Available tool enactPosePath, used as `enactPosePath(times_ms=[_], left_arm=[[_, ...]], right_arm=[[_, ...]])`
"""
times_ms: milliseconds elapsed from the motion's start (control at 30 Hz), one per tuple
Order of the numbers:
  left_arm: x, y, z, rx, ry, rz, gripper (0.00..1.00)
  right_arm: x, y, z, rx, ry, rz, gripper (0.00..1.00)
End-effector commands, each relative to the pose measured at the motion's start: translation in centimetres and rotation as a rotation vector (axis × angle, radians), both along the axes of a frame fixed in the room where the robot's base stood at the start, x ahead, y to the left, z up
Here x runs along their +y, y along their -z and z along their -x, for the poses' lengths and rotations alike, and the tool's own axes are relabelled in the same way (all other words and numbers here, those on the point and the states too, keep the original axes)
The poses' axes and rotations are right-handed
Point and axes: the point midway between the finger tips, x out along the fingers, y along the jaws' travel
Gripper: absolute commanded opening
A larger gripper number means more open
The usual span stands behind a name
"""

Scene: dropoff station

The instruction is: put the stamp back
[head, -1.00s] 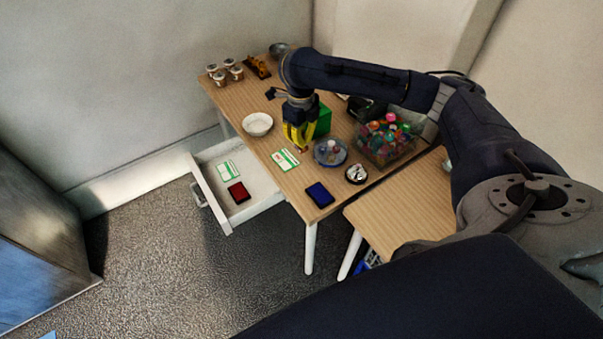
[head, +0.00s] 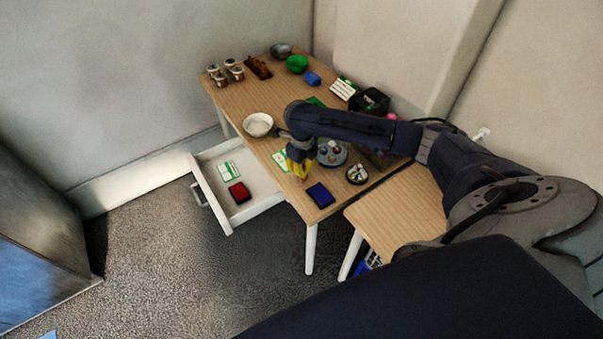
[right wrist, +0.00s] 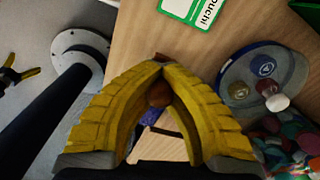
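My right gripper (head: 299,176) is over the table's near part, between the round stamp holder (head: 334,155) and the blue ink pad (head: 320,195). In the right wrist view its yellow fingers (right wrist: 160,75) are closed around a brown, rounded stamp handle (right wrist: 158,94); the stamp's lower part is hidden. The round holder (right wrist: 228,72) bears other stamps with brown, blue and red-and-white tops. A small yellow and dark shape at the left edge of the right wrist view looks like my left gripper (right wrist: 18,73), with its tips apart, away from the table.
An open white drawer (head: 212,205) holds a red ink pad (head: 239,192) and a card (head: 229,171). A white bowl (head: 258,124), a green bowl (head: 297,64) and a small round dish (head: 357,173) stand on the table. A clear bin of colourful items is partly behind my arm.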

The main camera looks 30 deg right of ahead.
Motion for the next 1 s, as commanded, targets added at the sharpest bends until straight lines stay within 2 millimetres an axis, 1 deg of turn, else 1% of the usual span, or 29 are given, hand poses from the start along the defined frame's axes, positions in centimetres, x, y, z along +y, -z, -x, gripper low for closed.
enactPosePath(times_ms=[100,200,667,767,900,933,1000], left_arm=[[0.0,0.0,0.0,0.000,0.000,0.000,1.00],[0.0,0.0,0.0,0.000,0.000,0.000,1.00],[0.0,0.0,0.0,0.000,0.000,0.000,1.00],[0.0,0.0,0.0,0.000,0.000,0.000,1.00],[0.0,0.0,0.0,0.000,0.000,0.000,1.00],[0.0,0.0,0.0,0.000,0.000,0.000,1.00],[0.0,0.0,0.0,0.000,0.000,0.000,1.00]], right_arm=[[0.1,1.2,0.0,0.001,0.001,-0.002,0.00],[0.0,1.6,0.0,-0.001,0.000,-0.001,0.00],[0.0,2.1,0.0,-0.001,-0.001,0.000,0.00],[0.0,2.0,0.0,-0.001,-0.001,0.000,0.09],[0.0,2.0,0.0,-0.001,-0.001,0.000,0.26],[0.0,2.0,0.0,-0.001,-0.001,0.000,0.27],[0.0,2.0,0.0,-0.001,-0.001,0.000,0.27]])
